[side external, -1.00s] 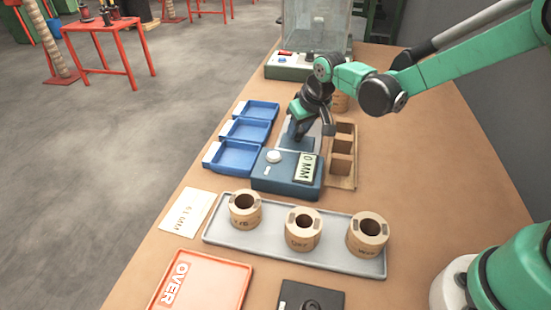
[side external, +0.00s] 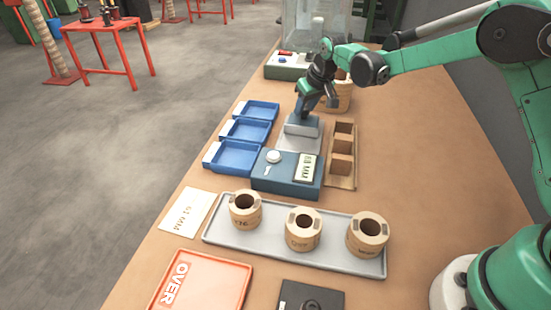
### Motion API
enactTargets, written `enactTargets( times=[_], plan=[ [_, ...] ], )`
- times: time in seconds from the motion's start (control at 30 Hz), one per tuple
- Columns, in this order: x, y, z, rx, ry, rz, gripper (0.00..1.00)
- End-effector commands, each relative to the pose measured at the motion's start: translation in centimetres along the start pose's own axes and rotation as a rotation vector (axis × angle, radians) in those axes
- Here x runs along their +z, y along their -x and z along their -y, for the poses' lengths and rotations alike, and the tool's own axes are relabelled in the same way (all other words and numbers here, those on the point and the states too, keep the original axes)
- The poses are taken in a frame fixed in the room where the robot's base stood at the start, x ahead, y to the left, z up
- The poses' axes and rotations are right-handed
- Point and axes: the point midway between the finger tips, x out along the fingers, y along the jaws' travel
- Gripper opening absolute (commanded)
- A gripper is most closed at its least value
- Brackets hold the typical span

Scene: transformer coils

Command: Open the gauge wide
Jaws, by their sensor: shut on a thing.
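The gauge is a blue box (side external: 287,176) with a white round button and a small display (side external: 306,168) whose digits before "MM" are too small to read surely. A pale metal bed (side external: 299,144) runs back from the box. On it stands a grey-blue sliding jaw (side external: 302,125), well apart from the box. My gripper (side external: 304,108) is shut on the upright part of this sliding jaw, at its far end of the bed. The fingertips partly hide the part they hold.
Blue trays (side external: 234,157) stand left of the gauge, and a wooden compartment rack (side external: 342,170) on its right. A grey tray (side external: 270,244) with three cardboard-coloured coils lies in front. Behind my gripper are another coil (side external: 338,97) and a control box (side external: 287,70).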

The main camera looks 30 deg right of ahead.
Motion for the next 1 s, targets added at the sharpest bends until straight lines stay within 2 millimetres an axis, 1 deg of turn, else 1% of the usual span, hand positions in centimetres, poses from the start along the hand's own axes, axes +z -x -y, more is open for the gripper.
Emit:
enactTargets(
  times=[0.17,0.2,0.27,0.3,0.57,0.67,1.0],
  plan=[
    [0.0,0.0,0.1,-0.002,0.001,-0.003,0.0],
    [0.0,0.0,0.1,-0.002,0.001,-0.002,0.45],
    [0.0,0.0,0.1,-0.002,0.001,-0.002,0.62],
    [0.0,0.0,0.1,-0.001,0.001,-0.002,0.64],
    [0.0,0.1,0.1,0.0,0.0,-0.001,0.64],
    [0.0,0.6,0.1,0.0,0.0,-0.001,0.64],
    [0.0,4.7,0.1,-0.001,0.001,-0.001,0.64]
  ],
)
